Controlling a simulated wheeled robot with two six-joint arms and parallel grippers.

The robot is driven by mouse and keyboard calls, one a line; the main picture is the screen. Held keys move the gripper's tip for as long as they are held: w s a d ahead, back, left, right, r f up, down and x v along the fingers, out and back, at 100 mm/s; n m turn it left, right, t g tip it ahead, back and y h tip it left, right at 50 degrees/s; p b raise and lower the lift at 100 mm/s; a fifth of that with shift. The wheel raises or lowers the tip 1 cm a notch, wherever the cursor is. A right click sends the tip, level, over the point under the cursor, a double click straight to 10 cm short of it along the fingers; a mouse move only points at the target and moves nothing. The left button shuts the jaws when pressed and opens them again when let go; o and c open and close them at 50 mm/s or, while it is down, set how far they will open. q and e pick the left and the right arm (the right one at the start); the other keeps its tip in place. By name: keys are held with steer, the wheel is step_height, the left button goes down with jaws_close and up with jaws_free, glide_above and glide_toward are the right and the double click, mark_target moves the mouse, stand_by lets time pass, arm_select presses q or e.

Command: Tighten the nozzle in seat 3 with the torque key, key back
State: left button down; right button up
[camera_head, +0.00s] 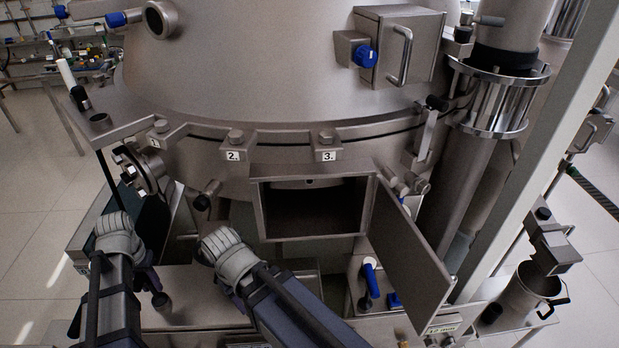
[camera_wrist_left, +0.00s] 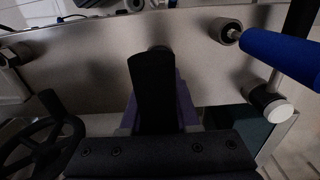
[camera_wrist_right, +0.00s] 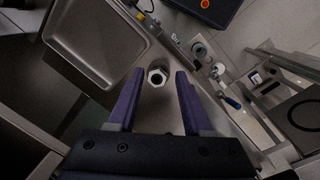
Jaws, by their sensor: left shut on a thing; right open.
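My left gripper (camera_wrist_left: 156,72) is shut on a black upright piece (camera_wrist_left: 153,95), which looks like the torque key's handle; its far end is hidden. Seat label 3 (camera_head: 328,156) is on the machine's rim above an open hatch (camera_head: 312,210). A small dark hole (camera_head: 309,181) shows inside; I cannot tell the nozzle's state.
The open hatch door (camera_head: 408,255) juts out to the right. A metal plate (camera_head: 125,108) sticks out at left. A blue handle (camera_wrist_left: 282,52) and a black handwheel (camera_wrist_left: 42,140) lie near my left gripper. An empty metal tray (camera_wrist_right: 95,45) is beside my right gripper.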

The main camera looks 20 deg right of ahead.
arm_select(q)
steer(key=shift+r+p, duration=3.35)
steer(key=shift+r, duration=0.1)
arm_select(e)
step_height(320, 180, up, 7)
arm_select(q)
steer(key=shift+f, duration=0.2)
arm_select(e)
steer(key=shift+f, duration=0.25)
